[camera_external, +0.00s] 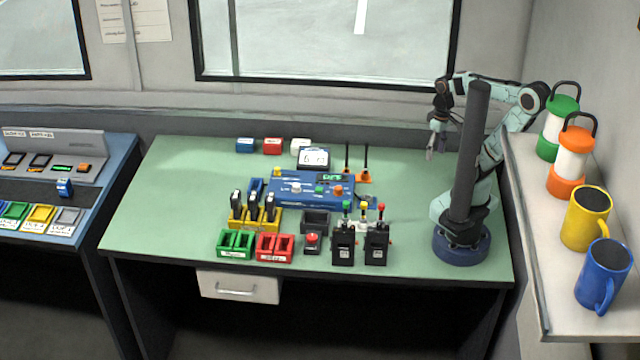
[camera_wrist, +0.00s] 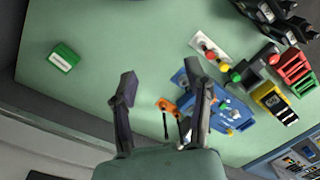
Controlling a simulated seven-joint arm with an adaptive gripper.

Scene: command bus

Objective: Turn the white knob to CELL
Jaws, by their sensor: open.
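The white knob (camera_external: 296,187) sits on the left part of the blue console (camera_external: 290,201), beside a green knob (camera_external: 318,190) and an orange knob (camera_external: 337,189). The CELL marking is too small to read. My gripper (camera_external: 432,150) is raised at the right, well apart from the console. In the wrist view my gripper (camera_wrist: 164,100) shows its two fingers spread with nothing between them.
Two black radios (camera_external: 343,245) (camera_external: 377,245), a red tray (camera_external: 275,248), a green tray (camera_external: 236,244) and a yellow rack (camera_external: 258,220) stand in front of the console.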

